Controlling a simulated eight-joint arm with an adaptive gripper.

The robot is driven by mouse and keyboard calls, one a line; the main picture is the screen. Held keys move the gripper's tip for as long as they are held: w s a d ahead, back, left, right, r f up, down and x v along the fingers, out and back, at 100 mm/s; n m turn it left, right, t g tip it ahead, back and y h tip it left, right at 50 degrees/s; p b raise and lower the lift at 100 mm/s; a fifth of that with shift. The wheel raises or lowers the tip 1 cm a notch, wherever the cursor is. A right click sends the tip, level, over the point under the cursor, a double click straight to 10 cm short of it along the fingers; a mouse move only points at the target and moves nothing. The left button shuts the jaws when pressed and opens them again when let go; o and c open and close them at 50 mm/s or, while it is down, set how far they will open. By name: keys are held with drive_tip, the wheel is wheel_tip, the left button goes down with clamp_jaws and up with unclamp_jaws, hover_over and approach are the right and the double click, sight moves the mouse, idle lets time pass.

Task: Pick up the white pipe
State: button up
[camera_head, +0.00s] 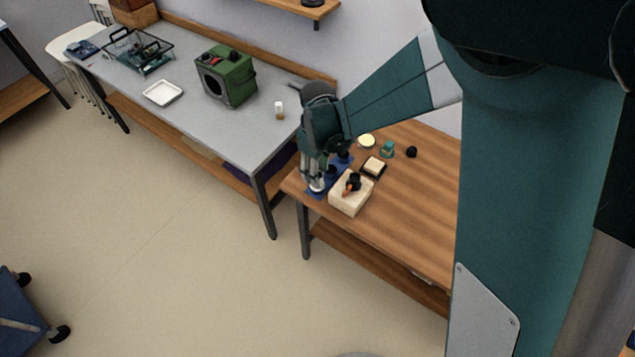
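My gripper (315,180) points down over a blue mat (342,167) at the left end of the wooden table. A small whitish piece (317,186) shows right at the fingertips; it may be the white pipe, but it is too small to be sure. I cannot tell whether the fingers touch it, surround it or are open or shut. The gripper body and wrist hide part of the mat. Small dark pieces (331,170) also stand on the mat.
A pale box (349,203) with dark and orange items stands just right of the gripper. A dark-edged block (373,167), a teal item (387,149), a black ball (411,152) and a pale round dish (366,140) lie behind. The table's right side is clear. A grey table (225,130) stands left.

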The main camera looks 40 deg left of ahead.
drive_tip(key=shift+f, duration=1.55)
drive_tip(key=c, duration=1)
